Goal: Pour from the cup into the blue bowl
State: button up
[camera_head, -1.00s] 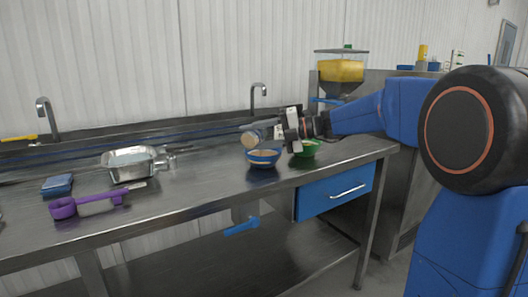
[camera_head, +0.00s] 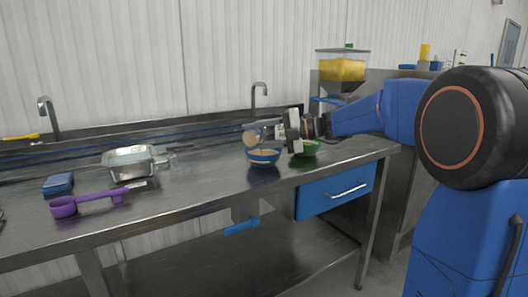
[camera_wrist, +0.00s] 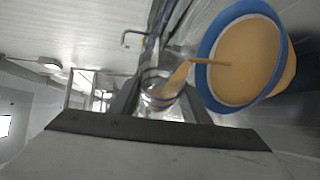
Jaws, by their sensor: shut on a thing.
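The blue bowl (camera_head: 265,163) stands upright on the steel counter and holds tan grains. In the wrist view its blue rim (camera_wrist: 204,48) and tan contents fill the upper right. My gripper (camera_head: 282,131) is shut on the cup (camera_head: 250,138), which is tipped sideways just above the bowl, mouth to the left in the head view. In the wrist view the clear cup (camera_wrist: 154,80) sits between the fingers, with tan grains at its mouth. A thin tan stream runs from the cup over the rim into the bowl.
A green bowl (camera_head: 308,149) stands close to the right of the blue bowl, beneath my gripper. A metal pan (camera_head: 128,167), a purple scoop (camera_head: 64,207) and a blue box (camera_head: 58,184) lie to the left. A hopper with yellow contents (camera_head: 340,70) stands behind my arm.

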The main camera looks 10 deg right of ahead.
jog(key=shift+w+d+f+m, duration=0.1)
jog(key=shift+f+m, duration=0.15)
jog(key=shift+m, duration=0.15)
dwell(0.4)
jog(key=shift+r, duration=0.1)
dwell(0.3)
